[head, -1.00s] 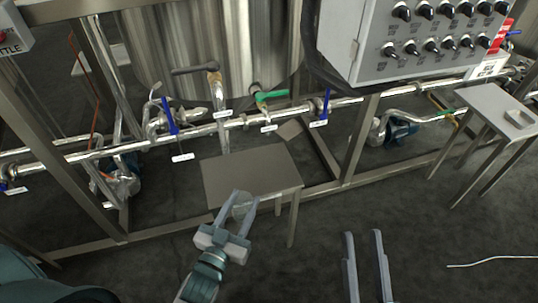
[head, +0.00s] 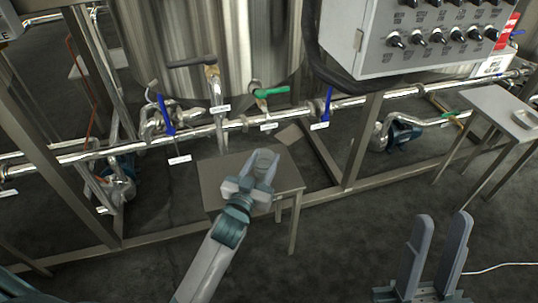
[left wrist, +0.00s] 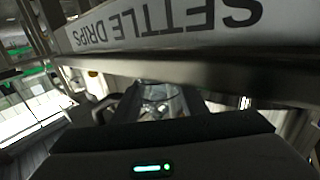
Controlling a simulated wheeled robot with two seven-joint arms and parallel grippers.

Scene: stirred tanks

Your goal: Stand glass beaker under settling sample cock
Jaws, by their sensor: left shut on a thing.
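The glass beaker (head: 265,156) is a small clear cup. My left gripper (head: 258,172) is shut on it over the right part of a small grey table (head: 220,185); I cannot tell whether it touches the tabletop. In the left wrist view the beaker (left wrist: 160,99) shows between the fingers. A grey-handled cock (head: 211,72) with a downward spout stands behind the table, left of the beaker. A green-handled valve (head: 270,92) stands on the pipe nearer to it. The small tags are unreadable, so which is the settling sample cock is unclear. My right gripper (head: 440,250) is open and empty.
A label reading "SETTLE DRIPS" (left wrist: 165,22) is upside down in the left wrist view. Blue-handled valves (head: 166,115) sit along the horizontal pipe. A control box (head: 420,40) hangs at upper right. Another small table (head: 500,105) stands right. The front floor is clear.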

